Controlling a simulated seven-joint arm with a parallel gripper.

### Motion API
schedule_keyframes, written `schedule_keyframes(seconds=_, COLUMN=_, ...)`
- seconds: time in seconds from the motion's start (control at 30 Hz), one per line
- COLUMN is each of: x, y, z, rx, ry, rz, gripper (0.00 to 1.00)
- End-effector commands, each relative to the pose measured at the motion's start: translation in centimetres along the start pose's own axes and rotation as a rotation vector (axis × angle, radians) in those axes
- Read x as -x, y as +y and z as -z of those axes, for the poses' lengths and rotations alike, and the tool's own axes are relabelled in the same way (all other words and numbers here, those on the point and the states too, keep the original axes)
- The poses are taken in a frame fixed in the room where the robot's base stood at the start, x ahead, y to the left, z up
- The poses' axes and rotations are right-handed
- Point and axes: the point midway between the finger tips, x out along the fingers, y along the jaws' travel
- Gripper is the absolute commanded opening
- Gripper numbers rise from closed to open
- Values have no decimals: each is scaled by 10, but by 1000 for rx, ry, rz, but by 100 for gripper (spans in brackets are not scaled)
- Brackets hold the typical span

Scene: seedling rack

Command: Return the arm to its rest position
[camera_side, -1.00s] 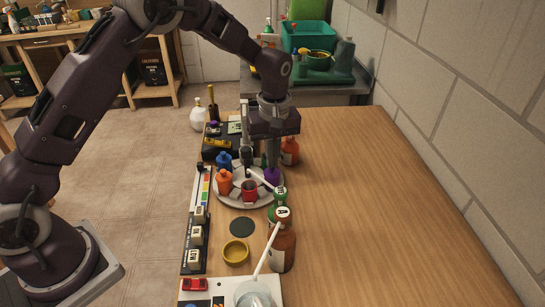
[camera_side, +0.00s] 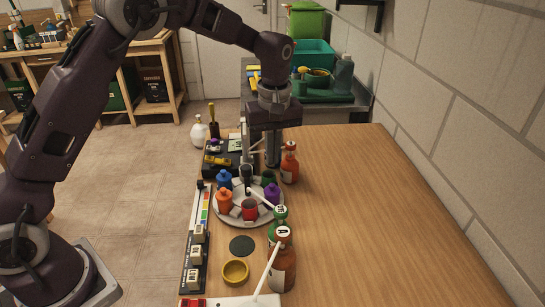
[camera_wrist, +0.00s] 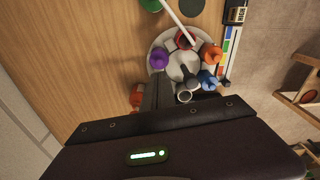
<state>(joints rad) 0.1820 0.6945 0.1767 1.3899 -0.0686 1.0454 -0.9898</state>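My gripper (camera_side: 272,164) hangs from my arm above the work table (camera_side: 370,210). Its dark fingers point down behind the round grey carousel (camera_side: 246,222). In the wrist view the fingers (camera_wrist: 159,76) lie close together, with nothing seen between them. The carousel carries a blue bottle (camera_side: 224,179), an orange bottle (camera_side: 224,201), a red pot (camera_side: 250,209) and a purple bottle (camera_side: 272,194). A thin grey post rises at its middle. The fingers appear apart from these pots.
An orange-red bottle (camera_side: 290,165) stands close right of my fingers. Brown bottles (camera_side: 283,268) with white labels, a yellow bowl (camera_side: 235,272) and a dark disc (camera_side: 242,246) are nearer the front. A black tray (camera_side: 222,158) is behind. The table's right side is clear.

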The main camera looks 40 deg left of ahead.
Motion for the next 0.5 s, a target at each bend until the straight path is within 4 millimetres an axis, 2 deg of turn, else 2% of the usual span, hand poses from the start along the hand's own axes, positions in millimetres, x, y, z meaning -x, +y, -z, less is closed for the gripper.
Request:
schedule_keyframes(seconds=0.17, x=1, y=0, z=0, rx=-1, ry=0, rz=-1, gripper=0)
schedule_keyframes(seconds=0.23, x=11, y=-5, z=-1, rx=-17, ry=2, rz=-15, gripper=0)
schedule_keyframes(seconds=0.27, x=21, y=-9, z=-2, rx=-34, ry=3, rz=-27, gripper=0)
schedule_keyframes(seconds=0.37, x=71, y=-41, z=-13, rx=-143, ry=20, rz=-94, gripper=0)
schedule_keyframes(seconds=0.4, x=93, y=-60, z=-22, rx=-206, ry=33, rz=-126, gripper=0)
schedule_keyframes(seconds=0.47, x=121, y=-92, z=-37, rx=-308, ry=63, rz=-172, gripper=0)
schedule_keyframes(seconds=0.5, x=137, y=-114, z=-49, rx=-380, ry=88, rz=-200, gripper=0)
